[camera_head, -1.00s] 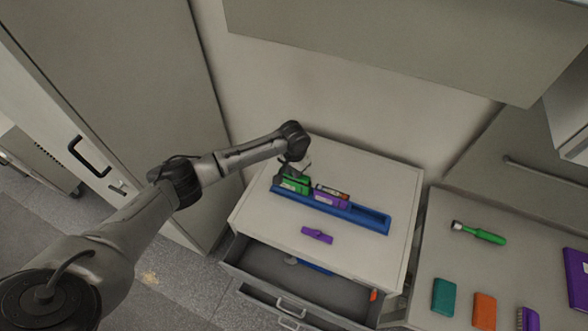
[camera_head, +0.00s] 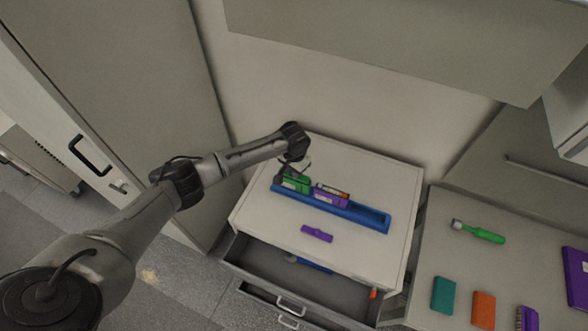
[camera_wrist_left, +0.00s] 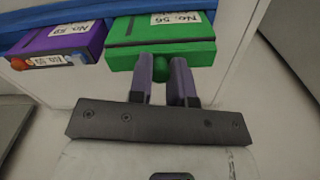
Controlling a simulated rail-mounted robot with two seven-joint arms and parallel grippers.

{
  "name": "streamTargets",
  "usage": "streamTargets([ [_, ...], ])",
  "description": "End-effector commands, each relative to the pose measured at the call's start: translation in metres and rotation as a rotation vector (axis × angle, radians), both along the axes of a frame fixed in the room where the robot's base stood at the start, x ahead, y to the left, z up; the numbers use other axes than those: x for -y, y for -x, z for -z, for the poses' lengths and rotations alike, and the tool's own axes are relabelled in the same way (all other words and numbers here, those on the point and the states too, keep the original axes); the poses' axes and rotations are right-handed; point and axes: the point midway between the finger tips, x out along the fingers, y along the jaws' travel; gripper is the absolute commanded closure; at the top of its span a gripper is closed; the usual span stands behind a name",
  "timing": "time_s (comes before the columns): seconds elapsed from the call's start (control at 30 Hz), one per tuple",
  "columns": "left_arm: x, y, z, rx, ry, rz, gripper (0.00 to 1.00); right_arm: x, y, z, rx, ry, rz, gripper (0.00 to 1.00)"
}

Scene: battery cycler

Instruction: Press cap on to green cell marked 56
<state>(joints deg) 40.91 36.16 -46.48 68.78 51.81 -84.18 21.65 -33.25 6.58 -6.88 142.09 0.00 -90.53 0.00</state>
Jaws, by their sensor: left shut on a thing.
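The green cell marked 56 (camera_head: 296,183) stands at the left end of the blue tray (camera_head: 372,219) on the cabinet. In the left wrist view the same green cell (camera_wrist_left: 188,39) shows its "No. 56" label upside down. My left gripper (camera_head: 288,174) is at this cell's end. In the left wrist view its fingers (camera_wrist_left: 162,72) are shut on a small rounded green piece, apparently the cap, which sits against the cell's end face. Whether it is fully seated cannot be told. My right gripper is out of view.
A purple cell (camera_head: 330,196) stands beside the green one in the tray. A loose purple piece (camera_head: 317,234) lies on the cabinet top. An open drawer (camera_head: 262,261) is below. A green-handled tool (camera_head: 484,235) and colored blocks lie on the right-hand surface.

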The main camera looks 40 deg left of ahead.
Motion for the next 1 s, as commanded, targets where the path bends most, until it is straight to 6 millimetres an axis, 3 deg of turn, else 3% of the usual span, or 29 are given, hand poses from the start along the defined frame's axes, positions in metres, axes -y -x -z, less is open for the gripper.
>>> streamTargets([
  [0.2,0.0001,-0.0001,-0.0001,0.000,0.000,0.000,1.00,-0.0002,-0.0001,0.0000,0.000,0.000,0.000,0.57],
  [0.23,0.0002,-0.0001,-0.0001,0.000,0.000,0.000,0.81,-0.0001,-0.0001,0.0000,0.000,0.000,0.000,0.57],
  [0.5,0.0002,-0.0001,-0.0002,0.000,0.000,0.000,0.55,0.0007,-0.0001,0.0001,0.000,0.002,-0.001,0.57],
  [0.7,0.0002,-0.0001,-0.0002,0.000,0.000,0.000,0.51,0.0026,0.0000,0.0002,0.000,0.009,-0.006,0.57],
  [1.0,0.0002,-0.0001,-0.0002,0.000,0.000,0.000,0.26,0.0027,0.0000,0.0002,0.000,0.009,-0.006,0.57],
])
